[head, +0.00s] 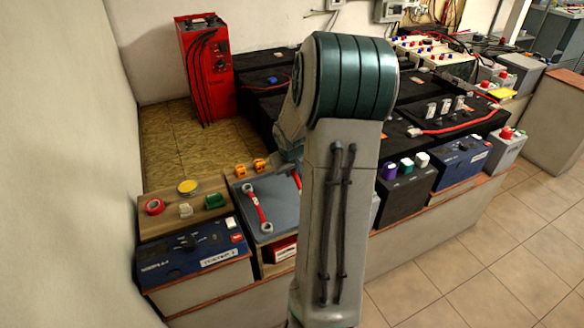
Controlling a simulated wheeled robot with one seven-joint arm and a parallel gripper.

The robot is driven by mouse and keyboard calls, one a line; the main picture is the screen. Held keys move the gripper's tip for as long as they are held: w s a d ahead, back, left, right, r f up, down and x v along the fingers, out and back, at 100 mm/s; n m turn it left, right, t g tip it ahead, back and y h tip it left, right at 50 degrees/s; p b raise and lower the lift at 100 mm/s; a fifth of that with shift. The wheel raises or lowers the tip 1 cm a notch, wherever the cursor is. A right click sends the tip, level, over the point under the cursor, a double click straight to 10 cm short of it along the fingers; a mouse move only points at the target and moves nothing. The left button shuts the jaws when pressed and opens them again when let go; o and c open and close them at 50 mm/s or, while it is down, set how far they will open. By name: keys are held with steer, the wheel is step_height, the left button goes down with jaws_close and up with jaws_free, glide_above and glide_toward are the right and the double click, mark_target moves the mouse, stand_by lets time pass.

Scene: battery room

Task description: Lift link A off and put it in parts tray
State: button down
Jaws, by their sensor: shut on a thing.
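A red link with pale ring ends (257,209) lies on a flat grey-blue surface (278,217), which may be the parts tray; I cannot read any label on it. A short red piece (297,181) shows at the left edge of my arm, above the same surface; most of it is hidden, and I cannot tell if it is link A. My gripper is hidden behind my arm, which fills the middle of the head view. A long red link (455,124) lies on the black battery tops at the right.
A wooden board (160,228) left of the grey-blue surface holds a red roll (154,207), a yellow disc (188,187) and a green piece (214,201). Orange clips (250,168) sit behind. A tall red charger (207,65) stands at the back. A wall is close at left; tiled floor is free at right.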

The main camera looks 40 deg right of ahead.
step_height(320, 180, down, 7)
steer(key=b, duration=0.5)
steer(key=shift+f+b, duration=0.15)
steer(key=shift+b, duration=0.25)
steer(key=shift+d+f, duration=0.1)
steer(key=shift+f, duration=0.1)
steer(key=shift+s+f+b, duration=0.15)
steer(key=shift+f+b, duration=0.1)
steer(key=shift+b, duration=0.05)
steer(key=c, duration=0.9)
jaws_free()
steer(key=shift+c, duration=0.2)
steer(key=shift+r, duration=0.15)
steer(key=shift+r+p, duration=3.7)
steer(key=shift+r, duration=0.2)
